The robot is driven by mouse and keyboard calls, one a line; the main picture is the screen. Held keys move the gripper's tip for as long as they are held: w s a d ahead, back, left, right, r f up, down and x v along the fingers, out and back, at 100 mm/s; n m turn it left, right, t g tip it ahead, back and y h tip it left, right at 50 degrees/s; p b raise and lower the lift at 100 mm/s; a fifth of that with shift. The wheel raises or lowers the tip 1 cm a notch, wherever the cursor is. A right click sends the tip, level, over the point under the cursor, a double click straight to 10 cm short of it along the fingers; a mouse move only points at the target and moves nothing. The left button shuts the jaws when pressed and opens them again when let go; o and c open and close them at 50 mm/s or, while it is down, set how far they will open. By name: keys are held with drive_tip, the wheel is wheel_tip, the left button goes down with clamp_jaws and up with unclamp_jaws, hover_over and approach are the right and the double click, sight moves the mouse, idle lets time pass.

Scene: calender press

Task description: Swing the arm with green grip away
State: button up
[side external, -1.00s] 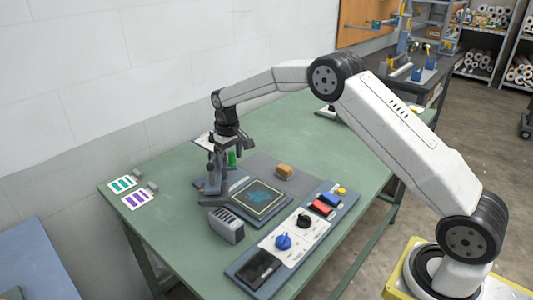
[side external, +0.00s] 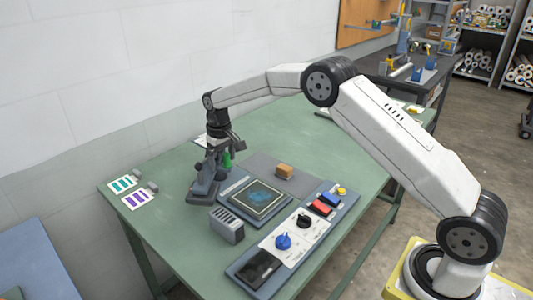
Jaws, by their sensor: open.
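The green grip (side external: 228,158) stands upright just right of my gripper's fingers. The dark grey swing arm (side external: 203,187) carrying it lies at the left edge of the press bed, beside the dark square plate (side external: 257,198). The plate has a pale border and is uncovered. My gripper (side external: 222,152) points down over the swing arm, close to the green grip. Its jaws are open. Whether they touch the grip is not clear, as the fingers partly hide the swing arm.
A control panel (side external: 293,240) with a blue knob (side external: 283,241), a black knob and coloured buttons lies in front. A grey slotted block (side external: 227,226) stands near the plate. A tan block (side external: 285,171) sits behind it. Colour cards (side external: 137,199) lie at left.

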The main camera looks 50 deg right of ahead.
drive_tip(key=shift+w+a, duration=0.1)
idle(0.3)
drive_tip(key=shift+w+a, duration=0.3)
drive_tip(key=shift+a, duration=0.15)
drive_tip(key=shift+d, duration=0.3)
idle(0.4)
drive_tip(key=shift+r, duration=0.15)
wheel_tip(320, 180, up, 7)
idle(0.9)
drive_tip(key=shift+s+r, duration=0.1)
drive_tip(key=s+f+t, duration=0.1)
drive_tip(key=s+f, duration=0.1)
drive_tip(key=s, duration=1.4)
drive_tip(key=s+a+f+t, duration=0.1)
drive_tip(key=s+f, duration=0.2)
drive_tip(key=s, duration=1.3)
drive_tip(key=shift+s+a+f+t, duration=0.2)
drive_tip(key=shift+f+t, duration=0.1)
